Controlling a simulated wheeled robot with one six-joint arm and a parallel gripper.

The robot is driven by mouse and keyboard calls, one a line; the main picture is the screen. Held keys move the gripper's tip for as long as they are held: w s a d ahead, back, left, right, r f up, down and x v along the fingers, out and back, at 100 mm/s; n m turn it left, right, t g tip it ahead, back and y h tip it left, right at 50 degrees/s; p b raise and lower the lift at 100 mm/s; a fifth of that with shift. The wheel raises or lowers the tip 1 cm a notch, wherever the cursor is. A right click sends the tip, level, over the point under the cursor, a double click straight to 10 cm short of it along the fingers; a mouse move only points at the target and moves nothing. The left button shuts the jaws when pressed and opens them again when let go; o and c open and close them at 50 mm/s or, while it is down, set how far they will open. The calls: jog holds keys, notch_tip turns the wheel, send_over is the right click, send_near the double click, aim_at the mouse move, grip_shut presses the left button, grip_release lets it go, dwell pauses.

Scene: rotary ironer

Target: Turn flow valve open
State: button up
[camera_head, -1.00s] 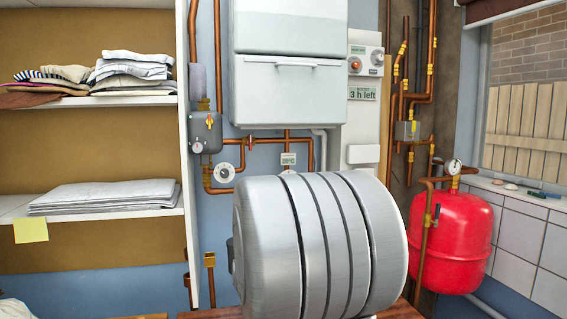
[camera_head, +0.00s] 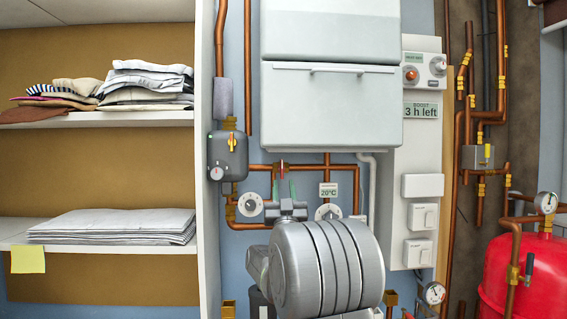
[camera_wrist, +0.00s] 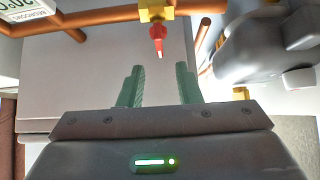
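A small valve with a red lever (camera_wrist: 160,40) and a yellow body (camera_wrist: 156,11) sits on a copper pipe in the wrist view. The red lever also shows small in the head view (camera_head: 281,171), below the white boiler. My gripper (camera_wrist: 160,72) is open, with its green fingers spread and nothing between them. The lever lies ahead of the fingertips, roughly centred on the gap, and looks apart from them. In the head view my gripper (camera_head: 284,187) is just below the lever. Nothing marks which valve is the flow valve.
A grey pump-like unit (camera_head: 228,155) with a yellow handle is left of the valve. White dials (camera_head: 250,205) and a 20°C display (camera_head: 328,190) are close by. Copper pipes run around. The boiler (camera_head: 330,105) is above; a red tank (camera_head: 525,275) is at right.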

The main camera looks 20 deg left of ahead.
aim_at(282, 167)
jog(key=p+x, duration=0.2)
jog(key=x, duration=0.7)
jog(key=shift+w+r, duration=0.1)
grip_shut()
